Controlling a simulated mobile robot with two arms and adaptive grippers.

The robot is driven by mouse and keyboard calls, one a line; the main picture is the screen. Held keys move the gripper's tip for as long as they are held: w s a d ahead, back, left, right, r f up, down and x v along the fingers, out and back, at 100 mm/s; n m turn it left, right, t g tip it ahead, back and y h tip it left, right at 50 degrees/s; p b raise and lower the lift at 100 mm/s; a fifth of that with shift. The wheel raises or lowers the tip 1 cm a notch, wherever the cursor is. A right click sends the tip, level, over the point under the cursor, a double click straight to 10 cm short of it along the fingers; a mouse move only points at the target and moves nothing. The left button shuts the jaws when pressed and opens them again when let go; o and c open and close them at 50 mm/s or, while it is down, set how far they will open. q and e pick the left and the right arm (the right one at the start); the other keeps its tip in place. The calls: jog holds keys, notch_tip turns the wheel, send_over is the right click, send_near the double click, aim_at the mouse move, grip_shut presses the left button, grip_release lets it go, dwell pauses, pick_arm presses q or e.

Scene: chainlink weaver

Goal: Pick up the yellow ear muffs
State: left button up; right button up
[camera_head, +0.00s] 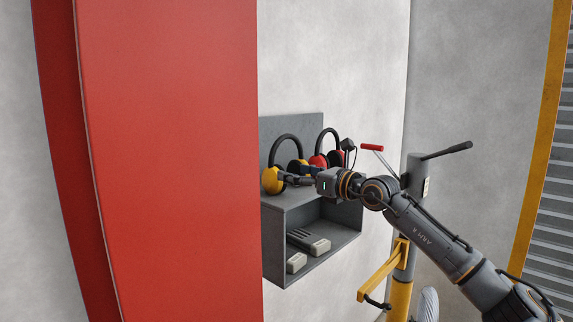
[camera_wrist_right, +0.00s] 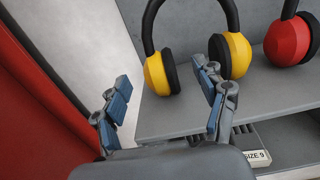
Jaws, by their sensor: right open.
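The yellow ear muffs (camera_head: 271,181) stand on top of a grey wall shelf, with their black headband arched upward. In the right wrist view the yellow ear muffs (camera_wrist_right: 157,75) are just beyond my fingers, with one cup between the fingertips' lines of reach and the other behind the right finger. My right gripper (camera_head: 288,179) reaches in from the right at the height of the cups. In the right wrist view my right gripper (camera_wrist_right: 165,82) is open and empty. My left gripper is not in view.
Red ear muffs (camera_head: 319,161) stand to the right on the same grey shelf (camera_head: 285,202). A lower compartment holds pale boxes (camera_head: 297,262), one labelled "SIZE 9". A large red panel (camera_head: 170,160) stands close on the left. A yellow-and-grey post (camera_head: 400,290) stands right of the shelf.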

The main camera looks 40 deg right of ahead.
aim_at(274, 166)
jog(key=shift+w+r+p, duration=0.3)
jog(key=shift+w+p, duration=0.4)
jog(key=shift+w, duration=0.15)
jog(key=shift+w+a+f, duration=0.1)
jog(key=shift+w+f, duration=0.15)
jog(key=shift+w, duration=0.3)
jog(key=w+p, duration=0.2)
jog(key=w+a+p, duration=0.1)
jog(key=w+p, duration=0.1)
jog(key=p, duration=0.1)
jog(key=shift+w+a, duration=0.1)
jog(key=shift+w, duration=0.25)
jog(key=shift+w+f, duration=0.2)
jog(key=shift+w, duration=0.1)
jog(key=shift+s, duration=0.15)
jog(key=c, duration=1.2)
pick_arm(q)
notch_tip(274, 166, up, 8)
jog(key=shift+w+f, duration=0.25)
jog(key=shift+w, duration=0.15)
pick_arm(e)
jog(key=shift+c, duration=1.1)
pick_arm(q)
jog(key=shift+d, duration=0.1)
pick_arm(e)
jog(key=shift+r, duration=0.15)
